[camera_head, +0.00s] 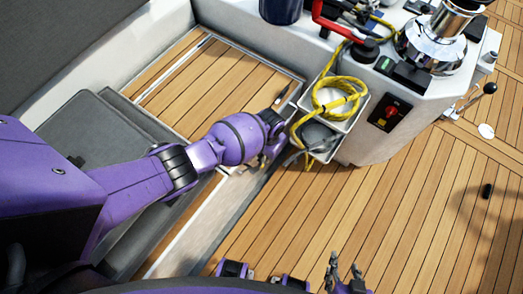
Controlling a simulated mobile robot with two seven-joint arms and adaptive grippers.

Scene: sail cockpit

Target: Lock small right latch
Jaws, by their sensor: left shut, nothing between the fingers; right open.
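A small dark latch-like fitting (285,94) lies at the right corner of the wooden locker lid (215,85); I cannot tell whether it is locked. My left arm reaches across the grey cushion, and its gripper (268,152) is shut and empty just below that fitting, beside the lid's lower right edge. The fingers are partly hidden by the wrist, and I cannot tell whether they touch anything. My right gripper (344,274) is open and empty at the bottom edge of the view, low in front of me, over the teak floor.
A yellow rope (338,97) hangs over white bins (322,140) close right of my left gripper. The white console (365,145) carries a red switch (392,111) and a chrome winch (432,45). A grey cushion (95,140) lies left. The teak floor (400,220) at right is mostly clear.

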